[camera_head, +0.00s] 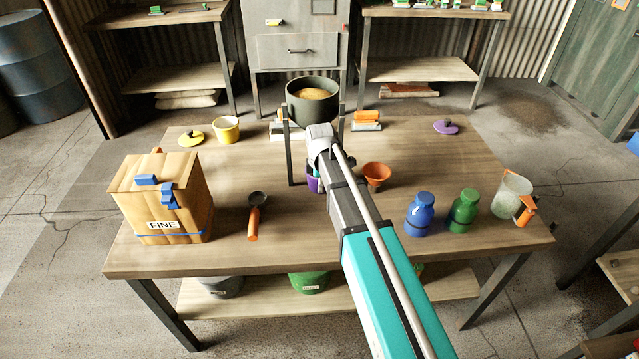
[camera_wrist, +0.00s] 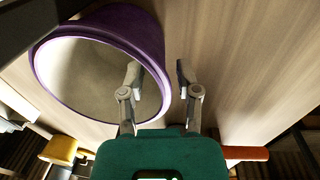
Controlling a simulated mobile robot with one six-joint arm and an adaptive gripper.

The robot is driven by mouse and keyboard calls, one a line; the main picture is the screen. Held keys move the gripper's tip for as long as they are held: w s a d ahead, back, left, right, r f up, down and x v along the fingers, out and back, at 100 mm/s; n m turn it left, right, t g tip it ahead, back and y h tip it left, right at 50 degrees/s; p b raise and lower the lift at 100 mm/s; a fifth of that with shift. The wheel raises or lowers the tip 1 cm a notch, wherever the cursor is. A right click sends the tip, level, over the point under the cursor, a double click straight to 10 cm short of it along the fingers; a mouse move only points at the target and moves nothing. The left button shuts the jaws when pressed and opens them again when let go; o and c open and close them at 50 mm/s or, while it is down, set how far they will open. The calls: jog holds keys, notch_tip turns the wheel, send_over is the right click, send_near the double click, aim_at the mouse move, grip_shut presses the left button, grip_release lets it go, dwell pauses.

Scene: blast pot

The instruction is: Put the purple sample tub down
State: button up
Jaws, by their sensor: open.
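The purple sample tub (camera_wrist: 136,30) fills the upper left of the wrist view, with its pale inside facing the camera. My gripper (camera_wrist: 158,76) is open across the tub's wall. One finger is over the tub's opening and the other is outside it, with a gap to the wall. In the head view only a sliver of the tub (camera_head: 313,184) shows beside my arm, at the middle of the wooden table (camera_head: 310,235). It appears to stand on the tabletop, but its base is mostly hidden.
A dark pot (camera_head: 313,108) on a stand is behind the tub. An orange funnel (camera_head: 376,174) is close on the right. A scoop (camera_head: 256,215) and FINE box (camera_head: 163,200) are left. Blue (camera_head: 420,214) and green bottles (camera_head: 464,211) and a jug (camera_head: 511,195) are right. A purple lid (camera_head: 446,127) lies back right.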

notch_tip(320, 180, up, 12)
jog(key=s+p, duration=0.1)
jog(key=p, duration=1)
jog(key=shift+p, duration=0.35)
jog(key=shift+s, duration=0.1)
jog(key=shift+s, duration=0.1)
jog(key=s+d+m, duration=0.5)
jog(key=s+m, duration=0.4)
jog(key=s+d+m+g, duration=0.1)
jog(key=s+d+m, duration=0.5)
jog(key=s+m, duration=0.3)
jog(key=shift+s, duration=0.4)
jog(key=shift+o, duration=0.3)
